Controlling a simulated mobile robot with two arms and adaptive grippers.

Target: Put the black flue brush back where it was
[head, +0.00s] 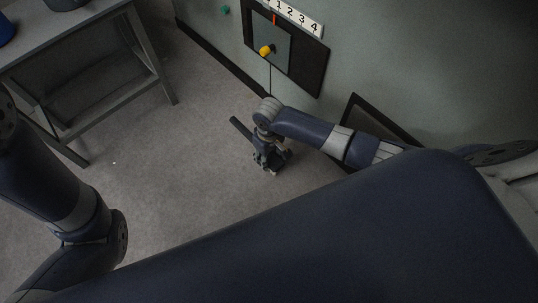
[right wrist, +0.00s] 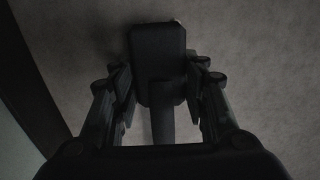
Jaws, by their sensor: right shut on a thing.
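The black flue brush shows in the right wrist view as a dark rounded block (right wrist: 157,45) with a narrower stem running back toward my palm. My right gripper (right wrist: 160,92) is shut on it, with a finger on each side. In the head view my right gripper (head: 269,157) hangs over the grey floor, in front of the wall. A dark stick-like part of the brush (head: 240,128) juts out to the upper left of it. The rest of the brush is hard to tell from the dark gripper. My left arm is at the left, its gripper out of view.
A dark wall panel (head: 314,72) holds a grey plate with a yellow knob (head: 265,51), under a strip numbered 1 to 4 (head: 297,18). A black-framed panel (head: 356,104) is low on the wall. A grey table (head: 75,42) stands upper left. The floor between is clear.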

